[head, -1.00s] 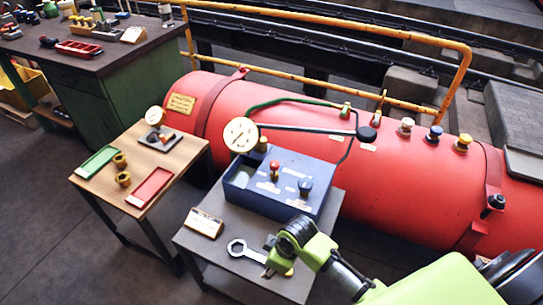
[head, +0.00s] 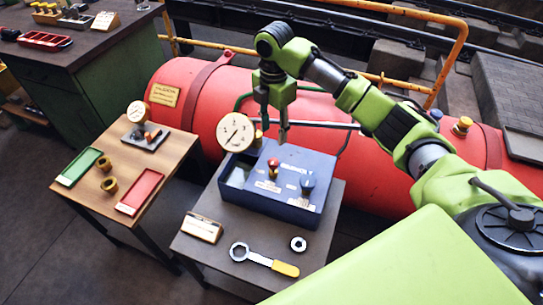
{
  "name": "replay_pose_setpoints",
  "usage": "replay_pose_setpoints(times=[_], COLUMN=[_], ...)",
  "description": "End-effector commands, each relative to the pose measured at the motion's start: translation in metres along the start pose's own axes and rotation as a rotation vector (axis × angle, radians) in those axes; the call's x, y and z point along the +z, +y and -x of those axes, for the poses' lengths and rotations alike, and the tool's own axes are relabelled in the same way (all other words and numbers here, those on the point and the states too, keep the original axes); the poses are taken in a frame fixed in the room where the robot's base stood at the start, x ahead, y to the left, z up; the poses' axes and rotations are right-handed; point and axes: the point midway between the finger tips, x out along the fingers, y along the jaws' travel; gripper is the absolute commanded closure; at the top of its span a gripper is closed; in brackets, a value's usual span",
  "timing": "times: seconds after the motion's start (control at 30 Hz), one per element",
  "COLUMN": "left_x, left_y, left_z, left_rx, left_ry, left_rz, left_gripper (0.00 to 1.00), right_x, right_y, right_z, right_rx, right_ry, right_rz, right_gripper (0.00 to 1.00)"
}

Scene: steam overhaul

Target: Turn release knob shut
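A blue box (head: 265,196) stands on the small dark table, with a red-topped knob (head: 273,166) and a dark blue knob (head: 307,184) on its top. Their labels are too small to read, so I cannot tell which is the release knob. A round white gauge (head: 235,132) stands at the box's back left corner. My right gripper (head: 275,132) hangs fingers-down above the back of the box, over the red-topped knob and apart from it. Its fingers are spread, with nothing seen between them. My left gripper is not in view.
A yellow-handled wrench (head: 264,260), a ring-shaped nut (head: 298,244) and a sign (head: 202,227) lie on the dark table (head: 223,262). A wooden table (head: 125,165) with green and red trays stands left. A red boiler (head: 190,95) and yellow rail (head: 430,20) are behind.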

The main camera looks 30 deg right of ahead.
Motion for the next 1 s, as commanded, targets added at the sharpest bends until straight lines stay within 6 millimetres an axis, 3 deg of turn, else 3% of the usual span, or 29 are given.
replay_pose_setpoints(times=[0.6, 0.8, 1.0], left_x=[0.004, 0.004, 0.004], left_y=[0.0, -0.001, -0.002], left_z=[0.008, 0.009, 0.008], left_rx=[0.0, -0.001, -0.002], left_ry=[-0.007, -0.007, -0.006], left_rz=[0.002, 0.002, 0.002], left_gripper=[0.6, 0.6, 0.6], right_x=[-0.001, -0.001, -0.001], right_y=[-0.001, -0.001, 0.0], right_z=[-0.115, -0.131, -0.133], right_rx=[-0.001, 0.0, 0.001], right_ry=[0.0, -0.001, -0.001], right_rz=[-0.002, -0.001, -0.001], right_gripper=[0.6, 0.6, 0.6])
